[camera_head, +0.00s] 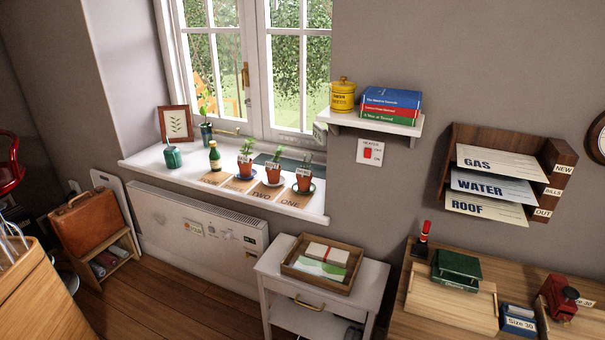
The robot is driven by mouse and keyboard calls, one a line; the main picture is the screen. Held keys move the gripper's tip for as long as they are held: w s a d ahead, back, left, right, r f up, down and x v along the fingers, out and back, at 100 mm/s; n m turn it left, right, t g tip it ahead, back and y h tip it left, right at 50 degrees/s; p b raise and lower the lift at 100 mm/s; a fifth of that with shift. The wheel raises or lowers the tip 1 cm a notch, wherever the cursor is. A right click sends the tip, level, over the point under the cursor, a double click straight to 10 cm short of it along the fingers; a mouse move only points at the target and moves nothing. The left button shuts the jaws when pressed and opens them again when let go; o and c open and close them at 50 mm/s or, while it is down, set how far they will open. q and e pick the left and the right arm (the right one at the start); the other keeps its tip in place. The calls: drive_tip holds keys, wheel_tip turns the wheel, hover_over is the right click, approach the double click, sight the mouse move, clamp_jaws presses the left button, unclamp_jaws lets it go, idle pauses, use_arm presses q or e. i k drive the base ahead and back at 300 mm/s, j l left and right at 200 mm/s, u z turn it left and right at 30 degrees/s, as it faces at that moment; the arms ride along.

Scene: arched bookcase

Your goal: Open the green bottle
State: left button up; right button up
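The green bottle (214,160) is small and dark green, with a pale label and a lighter, yellowish neck and top. It stands upright on the white windowsill (146,163), between a teal-green jar (172,157) on its left and a potted plant (246,168) on its right. Its top appears covered, but it is too small to tell what covers it. Neither of my grippers shows in the head view.
Pots stand on numbered cards right of the bottle. A picture frame (175,124) and a plant vase (206,133) stand behind. A radiator (185,232) is below the sill. A white side table (277,276) with a wooden tray (293,265) stands right of it.

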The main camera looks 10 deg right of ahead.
sight(214, 156)
drive_tip(key=i+j+z, duration=0.25)
drive_tip(key=z, duration=0.2)
drive_tip(key=i+j+z, duration=0.2)
drive_tip(key=j+z, duration=0.25)
drive_tip(key=l, duration=0.1)
